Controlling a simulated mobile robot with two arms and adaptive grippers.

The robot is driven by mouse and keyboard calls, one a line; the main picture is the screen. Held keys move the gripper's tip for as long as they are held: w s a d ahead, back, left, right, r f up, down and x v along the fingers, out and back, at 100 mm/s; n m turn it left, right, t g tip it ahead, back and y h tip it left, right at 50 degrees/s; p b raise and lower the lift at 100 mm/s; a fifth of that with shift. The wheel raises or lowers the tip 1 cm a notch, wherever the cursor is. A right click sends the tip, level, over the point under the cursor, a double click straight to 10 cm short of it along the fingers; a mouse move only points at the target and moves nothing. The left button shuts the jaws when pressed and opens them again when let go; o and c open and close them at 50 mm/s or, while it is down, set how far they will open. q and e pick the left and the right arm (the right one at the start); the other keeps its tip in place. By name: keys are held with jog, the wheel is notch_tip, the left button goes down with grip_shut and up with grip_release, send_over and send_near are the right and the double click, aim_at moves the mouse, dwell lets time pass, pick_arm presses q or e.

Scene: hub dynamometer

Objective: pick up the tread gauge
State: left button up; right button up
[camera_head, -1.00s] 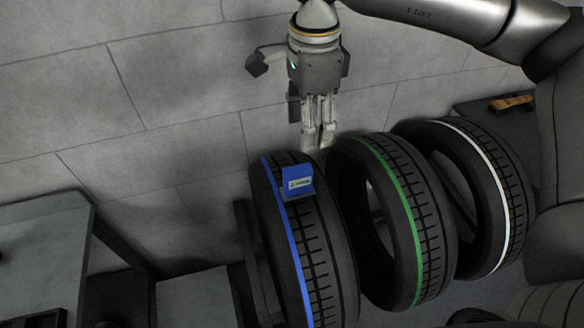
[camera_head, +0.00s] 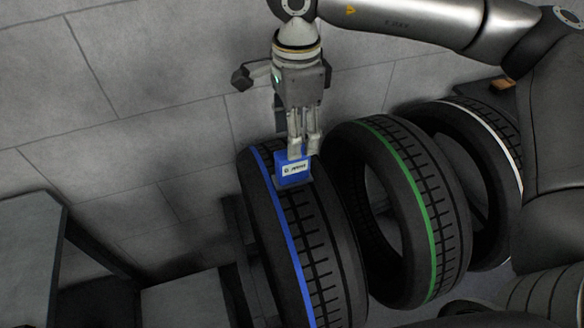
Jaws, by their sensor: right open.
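The tread gauge (camera_head: 293,170) is a small blue block with a white label. It sits on top of the tread of the blue-striped tire (camera_head: 312,250), near the tire's upper end. My right gripper (camera_head: 304,152) hangs pointing down at the gauge, its fingertips overlapping the gauge's upper edge in the view. The gripper is open, with a narrow gap between the fingers. I cannot tell whether the fingers touch the gauge. My left gripper is not in view.
A green-striped tire (camera_head: 418,200) stands close to the right, and a white-striped tire (camera_head: 490,150) beyond it. A grey table (camera_head: 30,235) is at the lower left. An orange-brown object (camera_head: 503,84) lies at the upper right. The wall behind is bare.

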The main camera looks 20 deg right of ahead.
aim_at(292, 166)
notch_tip(292, 166, down, 4)
jog(key=shift+r+p, duration=0.1)
jog(key=shift+p, duration=0.4)
jog(key=shift+f+p, duration=0.3)
jog(key=f, duration=0.1)
jog(key=f+p, duration=0.2)
jog(key=f, duration=0.1)
jog(key=shift+a+f, duration=0.1)
jog(key=shift+a, duration=0.15)
jog(key=shift+f, duration=0.25)
jog(key=c, duration=1.1)
